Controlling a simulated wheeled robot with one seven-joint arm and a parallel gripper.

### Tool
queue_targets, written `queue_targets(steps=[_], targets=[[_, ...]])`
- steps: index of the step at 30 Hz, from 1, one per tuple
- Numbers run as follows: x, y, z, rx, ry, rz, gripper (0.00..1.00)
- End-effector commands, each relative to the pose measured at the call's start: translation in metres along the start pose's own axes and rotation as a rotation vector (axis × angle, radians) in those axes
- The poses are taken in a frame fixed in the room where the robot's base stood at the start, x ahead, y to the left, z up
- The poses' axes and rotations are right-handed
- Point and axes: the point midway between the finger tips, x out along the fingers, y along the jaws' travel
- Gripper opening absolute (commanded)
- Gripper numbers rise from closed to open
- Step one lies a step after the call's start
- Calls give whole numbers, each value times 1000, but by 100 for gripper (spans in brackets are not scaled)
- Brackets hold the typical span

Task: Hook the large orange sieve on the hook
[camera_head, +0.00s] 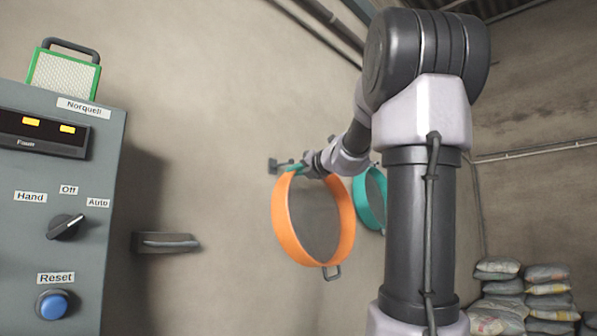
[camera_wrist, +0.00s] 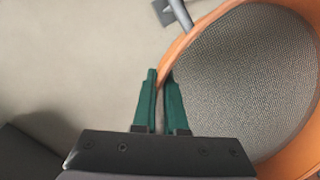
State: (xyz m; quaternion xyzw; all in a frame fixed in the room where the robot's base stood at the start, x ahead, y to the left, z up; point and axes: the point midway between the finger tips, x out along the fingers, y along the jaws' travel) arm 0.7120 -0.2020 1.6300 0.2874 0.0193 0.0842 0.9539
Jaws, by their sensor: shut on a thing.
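The large orange sieve (camera_head: 282,222), a round band with mesh, hangs upright near the wall, with a wire loop at its bottom. It also shows in the wrist view (camera_wrist: 184,42). My gripper (camera_head: 298,168) is at the sieve's upper rim. In the wrist view its green fingers (camera_wrist: 160,78) are shut on the rim edge. A grey hook (camera_head: 273,166) sticks out of the wall just left of the sieve's top. In the wrist view the hook's rod (camera_wrist: 182,14) reaches the rim; I cannot tell whether the sieve hangs on it.
A teal sieve (camera_head: 359,195) hangs behind my arm to the right. Sacks (camera_head: 524,300) are stacked at lower right.

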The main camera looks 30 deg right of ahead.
Motion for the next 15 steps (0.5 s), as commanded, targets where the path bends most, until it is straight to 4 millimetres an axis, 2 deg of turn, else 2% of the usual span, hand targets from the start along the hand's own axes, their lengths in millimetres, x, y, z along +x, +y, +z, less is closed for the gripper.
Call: queue_targets(steps=[15], targets=[[28, 6, -2, -2, -2, 3, 0]])
